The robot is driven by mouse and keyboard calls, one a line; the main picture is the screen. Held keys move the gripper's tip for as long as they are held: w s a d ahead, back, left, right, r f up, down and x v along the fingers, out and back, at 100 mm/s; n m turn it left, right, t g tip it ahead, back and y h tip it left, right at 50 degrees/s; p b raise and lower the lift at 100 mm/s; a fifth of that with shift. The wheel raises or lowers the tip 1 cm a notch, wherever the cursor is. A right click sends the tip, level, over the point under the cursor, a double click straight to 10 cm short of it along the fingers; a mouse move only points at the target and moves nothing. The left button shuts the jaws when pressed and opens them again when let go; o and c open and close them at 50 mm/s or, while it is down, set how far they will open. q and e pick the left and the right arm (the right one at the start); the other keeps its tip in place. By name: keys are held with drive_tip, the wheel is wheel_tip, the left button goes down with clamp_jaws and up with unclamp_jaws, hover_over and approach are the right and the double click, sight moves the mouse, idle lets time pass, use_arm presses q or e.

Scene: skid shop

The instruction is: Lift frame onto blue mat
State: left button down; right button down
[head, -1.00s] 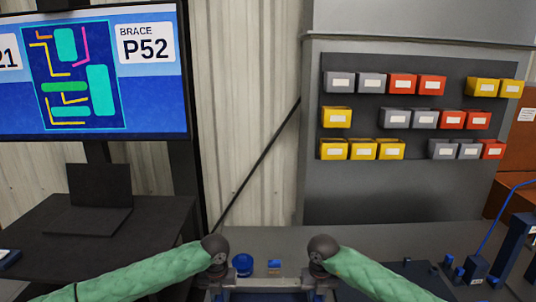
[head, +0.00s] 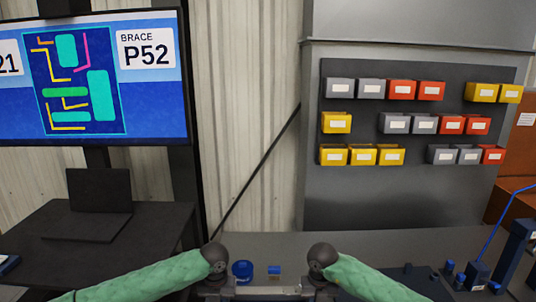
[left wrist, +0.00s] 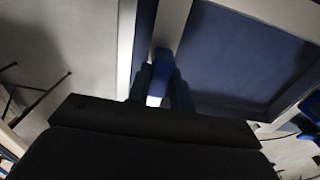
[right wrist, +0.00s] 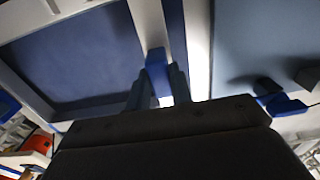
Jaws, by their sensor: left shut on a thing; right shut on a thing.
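A pale bar of the frame (head: 262,291) shows at the bottom of the head view between my two wrists; most of the frame is below the picture. My left gripper (left wrist: 162,88) is shut on the frame; its fingers close around a blue piece on a pale bar in the left wrist view. My right gripper (right wrist: 157,88) is shut on the frame in the same way, at a blue piece in the right wrist view. A dark blue surface (left wrist: 245,60) shows beside the pale bars, also in the right wrist view (right wrist: 75,55); I cannot tell whether it is the mat.
A grey bench (head: 300,245) lies ahead, with a blue cup (head: 242,270) and a small blue block (head: 274,270) on it. Blue fixtures (head: 480,275) stand at right. Bins (head: 395,123) hang behind. A black table (head: 110,235) with a laptop stands at left.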

use_arm(q)
drive_tip(key=shift+f, duration=0.5)
use_arm(e)
drive_tip(key=shift+f, duration=0.5)
drive_tip(key=c, duration=1.2)
unclamp_jaws()
drive_tip(key=shift+o, duration=0.4)
use_arm(q)
drive_tip(key=c, duration=1.2)
unclamp_jaws()
drive_tip(key=shift+o, duration=0.4)
drive_tip(key=shift+r, duration=0.15)
use_arm(e)
drive_tip(key=shift+r, duration=0.15)
